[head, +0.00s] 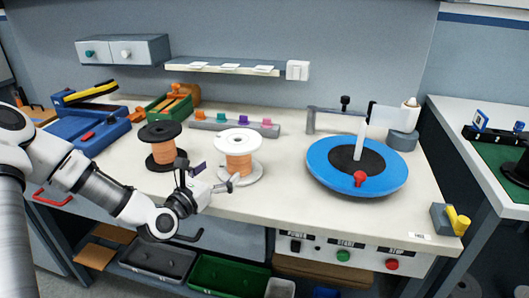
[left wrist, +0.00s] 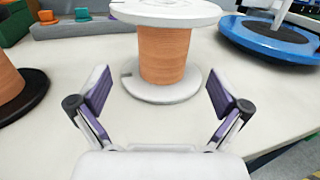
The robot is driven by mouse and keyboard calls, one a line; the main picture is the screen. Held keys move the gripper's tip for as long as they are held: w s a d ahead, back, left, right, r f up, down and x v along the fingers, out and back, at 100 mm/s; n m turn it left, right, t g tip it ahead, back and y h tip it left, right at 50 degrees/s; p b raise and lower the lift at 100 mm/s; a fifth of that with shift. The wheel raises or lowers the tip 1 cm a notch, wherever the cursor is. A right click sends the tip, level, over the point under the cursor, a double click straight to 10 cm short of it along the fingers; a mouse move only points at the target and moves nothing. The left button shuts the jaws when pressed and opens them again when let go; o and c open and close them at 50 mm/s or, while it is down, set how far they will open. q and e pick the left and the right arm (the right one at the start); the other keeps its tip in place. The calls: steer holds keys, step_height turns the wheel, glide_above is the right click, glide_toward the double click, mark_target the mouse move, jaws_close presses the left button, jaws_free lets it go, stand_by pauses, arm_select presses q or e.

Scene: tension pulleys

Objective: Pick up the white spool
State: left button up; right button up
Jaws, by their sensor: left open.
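The white spool (head: 238,141) stands upright on the bench, with white flanges and orange winding around its core. It fills the upper middle of the left wrist view (left wrist: 164,55), its top flange cut by the frame edge. My left gripper (head: 212,176) is open and empty, in front of the spool and slightly to its left. In the left wrist view its two purple-padded fingers (left wrist: 158,97) are spread on either side of the spool's lower flange, short of the winding. My right gripper is not in view.
A black spool (head: 160,131) with orange winding stands left of the white one. A blue turntable (head: 327,174) is to the right. A grey rail with coloured knobs (head: 215,126) lies behind. The bench's front edge (head: 290,218) is close; bare bench shows between spool and turntable.

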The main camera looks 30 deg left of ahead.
arm_select(q)
steer(key=shift+w+f, duration=0.2)
steer(key=shift+w, duration=0.75)
steer(key=shift+w+r+b, duration=0.3)
steer(key=shift+w, duration=0.1)
steer(key=w, duration=0.5)
steer(key=shift+w+d, duration=0.35)
steer(key=shift+d, duration=0.05)
steer(key=shift+a, duration=0.1)
steer(key=c, duration=1.9)
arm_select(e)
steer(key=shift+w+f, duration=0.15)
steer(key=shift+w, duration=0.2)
arm_select(q)
steer(key=shift+r, duration=0.1)
